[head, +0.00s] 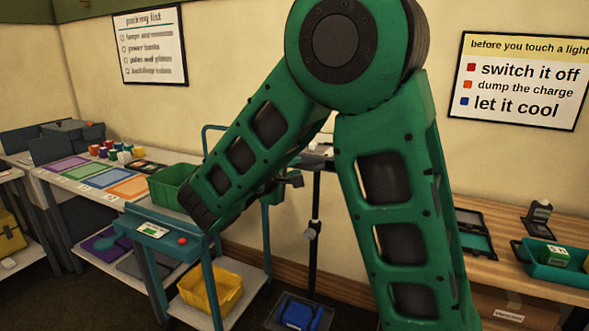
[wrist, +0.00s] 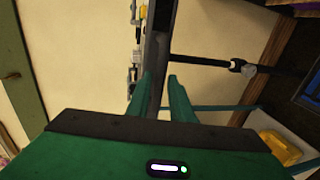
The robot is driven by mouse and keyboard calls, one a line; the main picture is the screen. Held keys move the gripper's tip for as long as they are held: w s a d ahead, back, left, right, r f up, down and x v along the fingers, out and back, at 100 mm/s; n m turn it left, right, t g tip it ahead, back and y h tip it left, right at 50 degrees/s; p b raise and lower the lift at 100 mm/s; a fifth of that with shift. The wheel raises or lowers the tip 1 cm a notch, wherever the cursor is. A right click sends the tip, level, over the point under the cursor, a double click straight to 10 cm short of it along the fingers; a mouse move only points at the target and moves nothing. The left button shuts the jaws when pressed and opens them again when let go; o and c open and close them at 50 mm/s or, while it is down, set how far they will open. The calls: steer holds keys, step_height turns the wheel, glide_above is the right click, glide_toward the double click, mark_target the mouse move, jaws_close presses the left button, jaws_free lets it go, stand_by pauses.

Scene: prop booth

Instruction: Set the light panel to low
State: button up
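The light panel shows in the wrist view as a long dark bar (wrist: 160,45), seen nearly edge-on, with small pale and yellow parts along its left side. A thin black stand (wrist: 200,61) meets it from the right. In the head view the stand (head: 315,208) is upright behind my arm, and the arm hides most of the panel. I cannot read the panel's setting. My gripper (wrist: 160,77) has its two teal fingers apart with a narrow gap. The dark bar passes through or behind that gap; I cannot tell whether they touch.
A teal-framed cart (head: 162,231) with a red button, a green bin (head: 170,186) and a yellow bin (head: 211,288) stand left of the light stand. A blue case (head: 299,314) lies low by its foot. A wooden bench (head: 535,278) is at right.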

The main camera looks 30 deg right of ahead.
steer(key=shift+x, duration=0.95)
jaws_close()
